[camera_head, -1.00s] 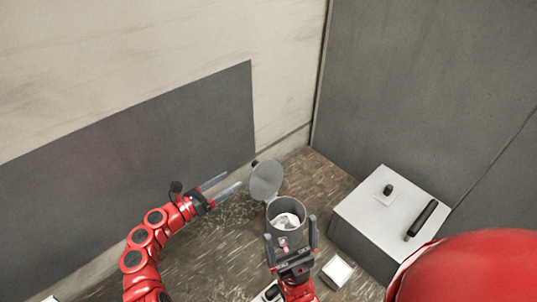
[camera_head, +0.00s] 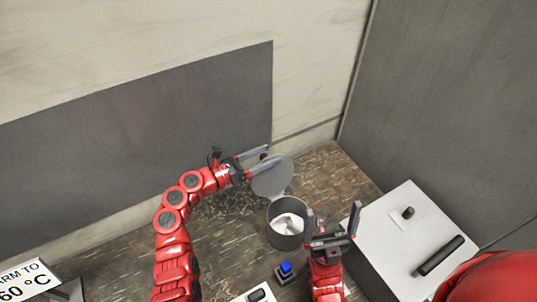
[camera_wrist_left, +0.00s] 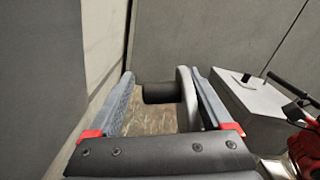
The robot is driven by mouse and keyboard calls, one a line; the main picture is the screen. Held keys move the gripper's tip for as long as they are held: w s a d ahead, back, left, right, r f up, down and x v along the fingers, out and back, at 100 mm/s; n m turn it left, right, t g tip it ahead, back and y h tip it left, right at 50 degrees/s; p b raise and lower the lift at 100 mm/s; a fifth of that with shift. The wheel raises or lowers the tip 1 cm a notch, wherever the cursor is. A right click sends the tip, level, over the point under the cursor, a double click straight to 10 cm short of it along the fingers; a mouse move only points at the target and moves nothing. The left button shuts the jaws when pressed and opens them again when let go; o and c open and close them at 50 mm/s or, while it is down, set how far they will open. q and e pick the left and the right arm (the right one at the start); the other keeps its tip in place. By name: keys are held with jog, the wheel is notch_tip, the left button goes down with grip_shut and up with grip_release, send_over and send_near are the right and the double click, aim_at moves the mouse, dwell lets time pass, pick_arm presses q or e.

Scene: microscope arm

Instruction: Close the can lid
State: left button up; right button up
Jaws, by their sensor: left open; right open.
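The grey can (camera_head: 285,240) stands on the floor with its mouth up and white crumpled material (camera_head: 291,222) inside. Its round grey lid (camera_head: 272,181) is open, tilted up at the can's back. My left gripper (camera_head: 271,155) is open at the lid's upper part. In the left wrist view, the dark cylindrical knob (camera_wrist_left: 160,92) and the edge-on lid (camera_wrist_left: 187,98) lie between the open fingers of my left gripper (camera_wrist_left: 161,74). Whether a finger touches them I cannot tell. My right gripper (camera_head: 334,213) is open and empty, just right of the can.
A white-topped block (camera_head: 395,240) with a small black knob (camera_head: 408,213) and a black bar (camera_head: 441,256) stands at the right. A blue button (camera_head: 285,267) and a white box (camera_head: 245,299) lie in front of the can. A sign (camera_head: 22,281) stands lower left. The wall is behind.

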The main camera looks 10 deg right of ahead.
pick_arm(q)
jog(key=shift+s+d, duration=0.1)
jog(key=c, duration=0.8)
grip_shut()
jog(key=shift+r, duration=0.1)
jog(key=shift+s+m+p, duration=0.15)
jog(key=shift+m+p, duration=0.15)
jog(key=shift+p, duration=0.05)
